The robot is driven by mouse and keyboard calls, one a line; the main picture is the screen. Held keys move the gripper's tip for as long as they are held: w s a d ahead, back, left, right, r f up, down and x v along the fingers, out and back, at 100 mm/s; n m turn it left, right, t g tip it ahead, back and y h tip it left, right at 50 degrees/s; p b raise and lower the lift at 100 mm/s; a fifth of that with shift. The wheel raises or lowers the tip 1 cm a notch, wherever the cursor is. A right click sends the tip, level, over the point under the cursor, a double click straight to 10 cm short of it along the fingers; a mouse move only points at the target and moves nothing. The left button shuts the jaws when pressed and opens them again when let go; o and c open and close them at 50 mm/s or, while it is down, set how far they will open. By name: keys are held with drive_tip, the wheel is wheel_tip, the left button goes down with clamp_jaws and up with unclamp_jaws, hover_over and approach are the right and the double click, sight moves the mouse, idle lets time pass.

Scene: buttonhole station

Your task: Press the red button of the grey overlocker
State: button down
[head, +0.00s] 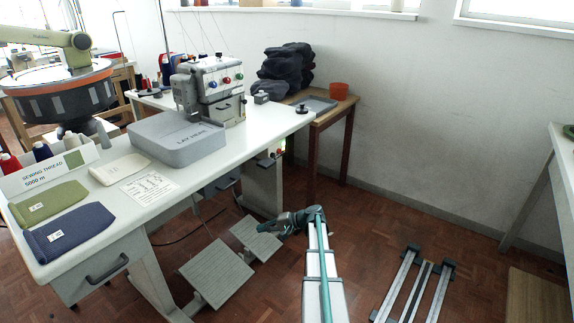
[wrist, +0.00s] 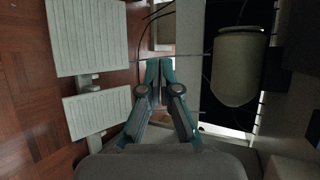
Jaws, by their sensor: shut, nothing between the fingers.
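The grey overlocker (head: 210,92) stands on the white table in the head view. Its front carries a blue, a red and a green round piece in a row; the red one (head: 226,79) is in the middle. A small box with a red spot (head: 278,153) is under the table's right edge, too small to make out clearly. My gripper (wrist: 159,66) is shut and empty in the wrist view. In the head view my arm's end is low in front of the table, near the foot pedals, well below and apart from the overlocker. The wrist view does not show the overlocker's front.
Foot pedals (head: 216,272) lie on the floor; they also show in the wrist view (wrist: 88,38). A pale rounded motor-like body (wrist: 238,68) is at right there. The white table (head: 184,190) bears a grey "LAY HERE" block (head: 178,140) and cloths. Floor to the right is mostly open.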

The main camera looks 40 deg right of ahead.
sight(280, 151)
drive_tip(key=s+d+r+m+t+h, duration=0.1)
drive_tip(key=d+r+t+h, duration=0.1)
drive_tip(key=d+r, duration=0.8)
drive_tip(key=s+d+r+m+t+h+b, duration=0.1)
drive_tip(key=d+r+t, duration=0.4)
drive_tip(key=d+r, duration=0.6)
drive_tip(key=d+h, duration=0.1)
drive_tip(key=d, duration=0.4)
drive_tip(key=shift+m, duration=0.4)
drive_tip(key=shift+w+f, duration=0.1)
drive_tip(key=shift+w, duration=0.1)
drive_tip(key=b+x, duration=0.2)
drive_tip(key=x, duration=1)
drive_tip(key=shift+w+a+b, duration=0.1)
drive_tip(key=shift+w+b, duration=0.2)
drive_tip(key=shift+w+a, duration=0.15)
drive_tip(key=shift+w, duration=0.4)
